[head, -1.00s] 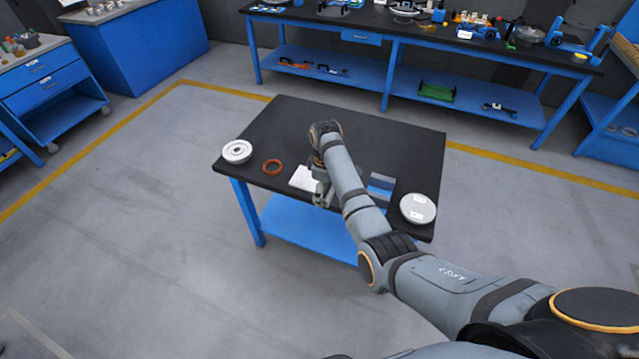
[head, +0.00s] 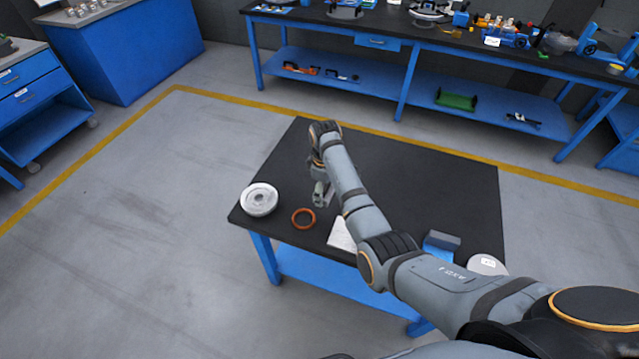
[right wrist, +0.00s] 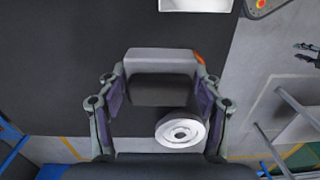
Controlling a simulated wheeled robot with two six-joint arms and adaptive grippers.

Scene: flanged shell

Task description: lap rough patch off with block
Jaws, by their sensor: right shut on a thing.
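My right gripper (head: 320,200) is shut on a grey block with a dark face; the block (right wrist: 160,62) spans between its fingers in the right wrist view. In the head view the block is mostly hidden by my arm. The white round flanged shell (head: 259,199) lies at the table's left corner, left of the gripper and apart from it. It also shows just beyond the fingers in the right wrist view (right wrist: 181,132). The rough patch cannot be made out. What looks like my left gripper (right wrist: 308,52) shows at the wrist view's right edge, too small to read.
On the black table (head: 420,185) lie an orange ring (head: 303,218), a white cloth or sheet (head: 342,235) partly behind my arm, a blue-and-grey item (head: 441,243) and a pale round piece (head: 486,264). The table's far middle is clear. A blue workbench (head: 400,45) stands behind.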

